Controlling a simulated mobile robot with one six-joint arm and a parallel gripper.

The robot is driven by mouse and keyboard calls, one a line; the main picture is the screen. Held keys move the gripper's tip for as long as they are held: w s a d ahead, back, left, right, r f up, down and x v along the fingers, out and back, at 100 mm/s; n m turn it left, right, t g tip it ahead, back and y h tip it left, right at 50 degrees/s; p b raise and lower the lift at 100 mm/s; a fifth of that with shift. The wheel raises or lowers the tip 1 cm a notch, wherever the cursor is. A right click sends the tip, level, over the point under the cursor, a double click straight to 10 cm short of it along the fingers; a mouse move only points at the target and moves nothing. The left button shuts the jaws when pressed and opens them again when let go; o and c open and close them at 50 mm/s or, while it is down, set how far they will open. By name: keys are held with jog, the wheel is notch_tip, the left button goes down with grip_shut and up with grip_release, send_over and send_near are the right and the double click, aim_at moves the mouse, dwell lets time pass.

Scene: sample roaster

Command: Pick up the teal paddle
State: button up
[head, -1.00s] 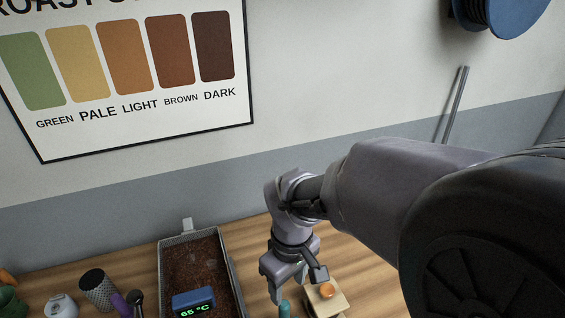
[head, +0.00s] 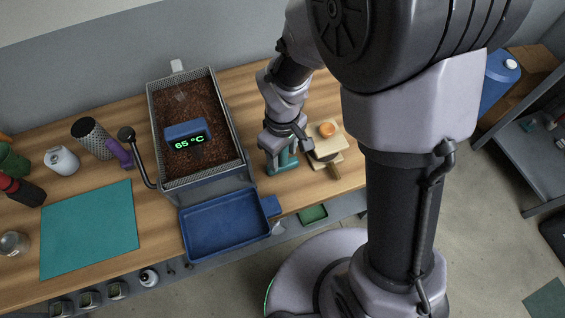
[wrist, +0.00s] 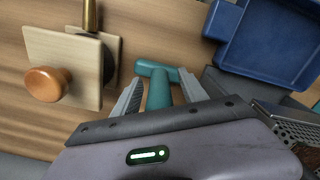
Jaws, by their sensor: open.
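The teal paddle (wrist: 159,96) shows a T-shaped top in the wrist view; its lower part is hidden behind my gripper. In the head view the paddle (head: 288,157) is by the right side of the bench, mostly covered by my gripper. My gripper (wrist: 162,82) is open, with one finger on each side of the paddle's stem. I cannot tell whether either finger touches it. In the head view my gripper (head: 281,166) points down at the paddle.
A wooden block with an orange knob (head: 327,130) stands close to the right of my gripper. The roaster tray of beans (head: 241,158) and a blue tray (head: 222,224) are to its left. A teal mat (head: 88,232) lies further left on the bench.

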grip_shut()
